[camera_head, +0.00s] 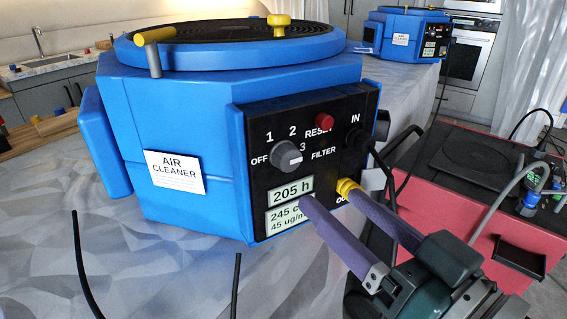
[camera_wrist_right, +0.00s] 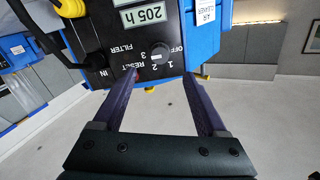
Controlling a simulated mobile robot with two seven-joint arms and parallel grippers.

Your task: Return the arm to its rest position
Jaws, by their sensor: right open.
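My right gripper (camera_head: 325,197) comes in from the lower right in the head view. Its two purple fingers are spread apart and nothing is between them. The fingertips are in front of the lower part of the black control panel of the blue air cleaner (camera_head: 200,130). One fingertip appears by the display (camera_head: 290,190) reading 205 h, the other by the yellow outlet fitting (camera_head: 345,187); I cannot tell whether they touch. In the right wrist view the open fingers (camera_wrist_right: 165,75) point at the panel, with the knob (camera_wrist_right: 160,53) between them. My left gripper is not in view.
A red box (camera_head: 440,195) with a black top stands at the right, with a blue-and-black device (camera_head: 535,180) and cables on it. A second blue air cleaner (camera_head: 405,32) stands behind. Black cables hang near the panel and lie at the front left. The grey surface (camera_head: 150,265) at front left is mostly clear.

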